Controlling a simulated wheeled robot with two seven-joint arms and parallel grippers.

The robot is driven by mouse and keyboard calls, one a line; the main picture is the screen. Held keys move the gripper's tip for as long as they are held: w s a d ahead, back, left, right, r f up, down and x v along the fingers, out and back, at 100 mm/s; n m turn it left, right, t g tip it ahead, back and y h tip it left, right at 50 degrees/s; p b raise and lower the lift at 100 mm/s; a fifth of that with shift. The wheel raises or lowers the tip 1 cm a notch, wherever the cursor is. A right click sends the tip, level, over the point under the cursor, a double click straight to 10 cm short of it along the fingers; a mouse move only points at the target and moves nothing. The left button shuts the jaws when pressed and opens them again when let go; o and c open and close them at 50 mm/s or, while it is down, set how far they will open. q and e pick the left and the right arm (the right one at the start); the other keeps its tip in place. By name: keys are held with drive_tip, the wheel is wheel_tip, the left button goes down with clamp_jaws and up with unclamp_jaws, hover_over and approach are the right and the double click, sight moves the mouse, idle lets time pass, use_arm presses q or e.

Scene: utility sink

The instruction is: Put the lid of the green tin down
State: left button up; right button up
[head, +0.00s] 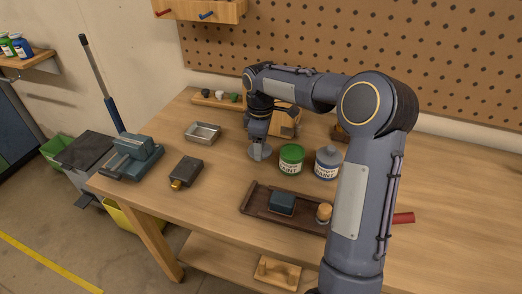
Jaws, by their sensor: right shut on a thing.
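The green tin (291,162) stands upright on the wooden workbench, with a green top surface showing. A grey round lid (260,153) is at my right gripper's fingertips, just left of the green tin. My right gripper (258,143) points down and is shut on this lid. The lid is at or just above the bench top; I cannot tell whether it touches. My left gripper is not in view.
A dark tray (254,204) with a blue block (282,202) and an orange-topped jar (324,213) lies in front. A metal dish (203,133), a dark tool (185,171) and a vise (132,157) are at left. Bare bench lies between dish and tray.

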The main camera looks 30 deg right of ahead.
drive_tip(key=shift+w+d+f, duration=0.1)
drive_tip(key=shift+f, duration=0.85)
drive_tip(key=shift+w+d+f, duration=0.1)
drive_tip(key=shift+f, duration=0.8)
drive_tip(key=shift+f, duration=0.1)
drive_tip(key=o, duration=1)
drive_tip(key=shift+c, duration=0.2)
